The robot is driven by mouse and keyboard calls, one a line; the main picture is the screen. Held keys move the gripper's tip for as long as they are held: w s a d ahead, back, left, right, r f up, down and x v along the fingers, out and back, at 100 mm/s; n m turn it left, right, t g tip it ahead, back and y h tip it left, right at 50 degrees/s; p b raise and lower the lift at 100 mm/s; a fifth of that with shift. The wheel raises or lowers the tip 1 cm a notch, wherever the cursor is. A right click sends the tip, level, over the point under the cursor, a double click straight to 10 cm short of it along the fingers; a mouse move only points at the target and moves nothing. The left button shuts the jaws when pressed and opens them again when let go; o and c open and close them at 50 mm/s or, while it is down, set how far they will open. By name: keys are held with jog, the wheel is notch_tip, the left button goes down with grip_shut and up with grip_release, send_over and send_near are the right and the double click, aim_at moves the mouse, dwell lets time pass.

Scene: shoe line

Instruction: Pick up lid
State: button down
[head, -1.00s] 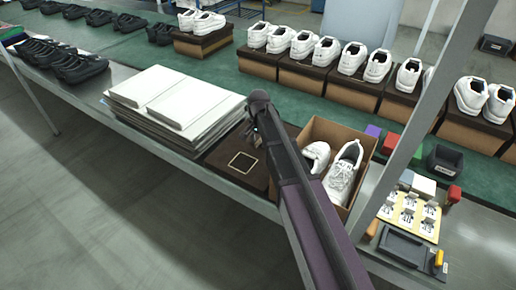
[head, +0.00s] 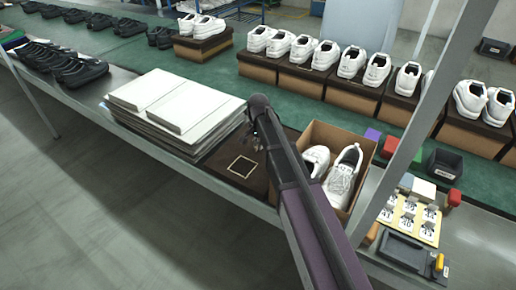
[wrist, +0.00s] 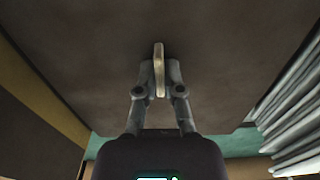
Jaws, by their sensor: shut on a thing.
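The lid (head: 216,161) is a flat dark brown panel with a pale square outline on top. It lies on the bench between the white stack and the open shoe box. My gripper (head: 257,143) is over its right part, partly hidden by my arm. In the wrist view, the brown lid surface (wrist: 230,60) fills most of the picture. There my gripper (wrist: 158,78) is shut on a thin pale upright strip (wrist: 159,58) that stands at the lid's surface. I cannot tell any gap between lid and bench.
The open shoe box (head: 363,150) with white shoes stands just right of the lid. A stack of white sheets (head: 160,112) is close on the left. A metal post (head: 425,110) rises at the right. White shoes on boxes line the green conveyor (head: 225,78) behind.

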jog(key=shift+r, duration=0.15)
notch_tip(320, 180, up, 18)
jog(key=p, duration=1.8)
jog(key=shift+s, duration=0.15)
dwell(0.5)
